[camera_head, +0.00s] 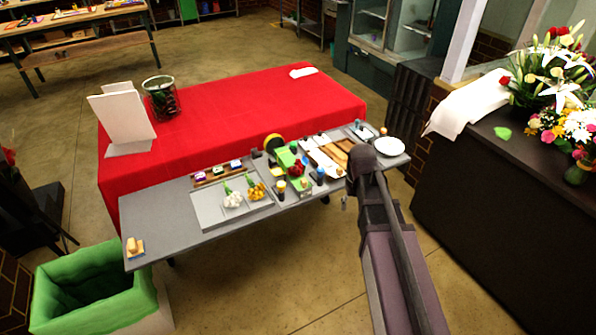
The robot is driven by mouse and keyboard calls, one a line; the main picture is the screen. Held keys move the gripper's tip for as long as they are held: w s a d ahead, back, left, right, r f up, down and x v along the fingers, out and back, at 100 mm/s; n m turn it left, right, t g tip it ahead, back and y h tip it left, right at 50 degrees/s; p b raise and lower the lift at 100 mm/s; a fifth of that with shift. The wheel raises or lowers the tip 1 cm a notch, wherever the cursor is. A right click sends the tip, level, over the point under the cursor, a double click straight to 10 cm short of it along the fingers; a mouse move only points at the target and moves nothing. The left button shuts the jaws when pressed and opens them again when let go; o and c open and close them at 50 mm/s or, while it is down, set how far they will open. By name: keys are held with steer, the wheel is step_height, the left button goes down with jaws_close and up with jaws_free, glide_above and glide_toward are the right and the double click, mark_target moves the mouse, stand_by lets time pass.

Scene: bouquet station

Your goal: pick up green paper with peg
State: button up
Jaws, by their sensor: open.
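A green sheet (285,157), which looks like the green paper, lies near the middle of the grey table, among small items. It is partly covered by a red object (297,168) that looks like a flower. I cannot make out a peg at this size. My arm (378,200) rises from the bottom right, and its dark upper end is at the table's front edge, right of the green sheet and apart from it. My gripper's fingers do not show; they are hidden by the arm or out of sight.
The grey table (175,225) holds a tray (211,207) with white and yellow flowers, wooden boards, small bottles and a white plate (389,146). A red-covered table (225,110) stands behind. A green-lined bin (50,298) is at front left. A dark counter (470,190) with bouquets is right.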

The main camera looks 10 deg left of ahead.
steer(key=w+a+r+n+p, duration=0.3)
steer(key=w+a+r+p, duration=0.15)
steer(key=w+a, duration=0.6)
step_height(320, 180, up, 2)
steer(key=r+n+p, duration=0.1)
glide_above(303, 180)
steer(key=shift+f, duration=0.3)
steer(key=shift+f, duration=0.1)
step_height(303, 180, down, 8)
steer(key=b, duration=0.8)
steer(key=shift+f, duration=0.2)
steer(key=shift+f+b, duration=0.15)
steer(key=shift+b, duration=0.2)
steer(key=f+b, duration=0.3)
steer(key=shift+w, duration=0.25)
steer(key=shift+f+b, duration=0.95)
